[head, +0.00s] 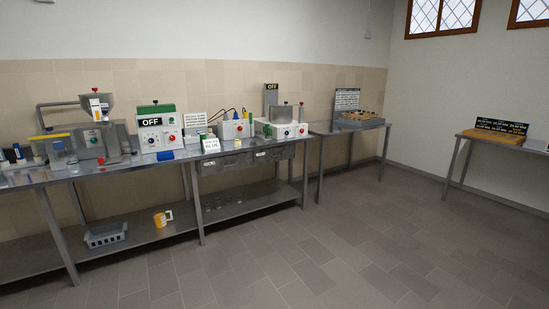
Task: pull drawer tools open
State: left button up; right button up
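Two grey drawers hang under the right part of the long steel bench. The labels are too small to read, so I cannot tell which one is the tools drawer. Neither of my grippers is in view.
The long steel bench (105,172) carries several machines and an OFF sign (151,122). The tiled floor (330,240) in front is clear.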

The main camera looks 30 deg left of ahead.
aim_at(260, 157)
jog(key=i+j+u, duration=0.3)
jog(key=i, duration=0.5)
jog(key=i+u, duration=0.3)
jog(key=i, duration=0.45)
